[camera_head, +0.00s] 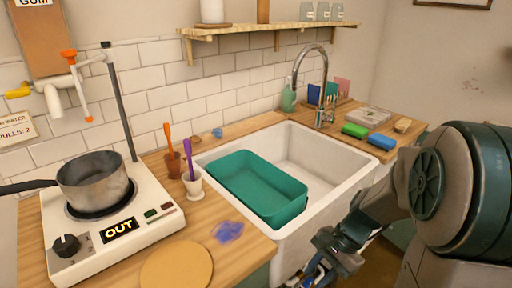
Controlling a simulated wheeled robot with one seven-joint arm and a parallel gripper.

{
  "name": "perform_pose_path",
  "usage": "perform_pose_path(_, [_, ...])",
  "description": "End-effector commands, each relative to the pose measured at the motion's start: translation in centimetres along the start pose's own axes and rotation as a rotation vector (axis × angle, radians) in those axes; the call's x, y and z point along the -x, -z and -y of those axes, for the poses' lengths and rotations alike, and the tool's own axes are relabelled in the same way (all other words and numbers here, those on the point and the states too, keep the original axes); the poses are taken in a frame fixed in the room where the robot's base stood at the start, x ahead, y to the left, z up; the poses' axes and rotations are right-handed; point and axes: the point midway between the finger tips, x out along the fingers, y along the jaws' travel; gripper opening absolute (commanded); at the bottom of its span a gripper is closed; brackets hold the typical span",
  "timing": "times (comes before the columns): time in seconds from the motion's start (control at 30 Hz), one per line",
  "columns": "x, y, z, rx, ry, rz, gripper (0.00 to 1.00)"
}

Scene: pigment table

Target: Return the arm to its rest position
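My arm (437,190) comes in from the right side of the head view, dark green and grey, and bends down in front of the sink. My gripper (318,278) is low at the bottom edge, right of centre, below the counter top and in front of the sink. It is partly cut off by the frame edge, and its fingertips do not show clearly. I cannot tell whether it is open or holds anything.
A white sink (340,185) holds a teal tub (258,187). Left of it stand a hot plate (150,222) with a metal pot (94,182), two small pots with orange and purple tools, and a round board (177,266). Sponges (381,141) lie at the right. A tap (324,85) rises behind the sink.

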Motion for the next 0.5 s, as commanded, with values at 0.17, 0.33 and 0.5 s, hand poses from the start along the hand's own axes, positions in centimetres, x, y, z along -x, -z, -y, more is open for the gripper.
perform_pose_path(0.17, [5.5, -4.2, -0.6, 0.305, -0.061, -0.171, 0.29])
perform_pose_path(0.33, [9.8, -7.3, -1.4, 0.581, -0.124, -0.33, 0.29])
perform_pose_path(0.5, [13.2, -9.7, -2.2, 0.812, -0.183, -0.469, 0.29])
